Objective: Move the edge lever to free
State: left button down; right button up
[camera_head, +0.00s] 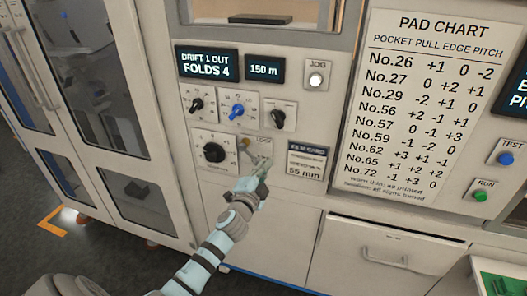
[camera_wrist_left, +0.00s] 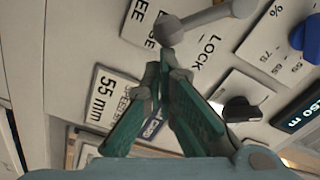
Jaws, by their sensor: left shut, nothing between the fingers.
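The edge lever (camera_wrist_left: 207,20) is a grey bar with rounded ends in the left wrist view, between a partly cut-off label ending in "EE" (camera_wrist_left: 152,18) and the "LOCK" label (camera_wrist_left: 200,50). In the head view the lever's panel (camera_head: 232,150) is on the white machine front, partly covered by my gripper. My left gripper (camera_head: 264,170) is shut and empty, and its fingertips show in the left wrist view (camera_wrist_left: 166,66). They are close to the lever's near rounded end; I cannot tell whether they touch it. My right gripper is not in view.
Black and blue knobs (camera_head: 237,111) sit above the lever panel, and a large black dial (camera_head: 214,152) is left of it. A "55 mm" plate (camera_head: 306,160) is close on the right. A pad chart (camera_head: 430,110) hangs further right. Glass-door cabinets (camera_head: 110,110) stand at left.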

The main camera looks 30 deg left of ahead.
pick_arm(q)
jog(key=a+f+m, duration=0.1)
jog(key=m, duration=0.1)
jog(key=a+f+m+b, duration=0.1)
jog(key=m, duration=0.1)
jog(key=a+f+m, duration=0.1)
jog(key=f+m, duration=0.1)
jog(key=shift+s, duration=0.4)
jog(key=s+d, duration=0.6)
jog(key=s, duration=0.3)
jog(key=shift+s, duration=0.4)
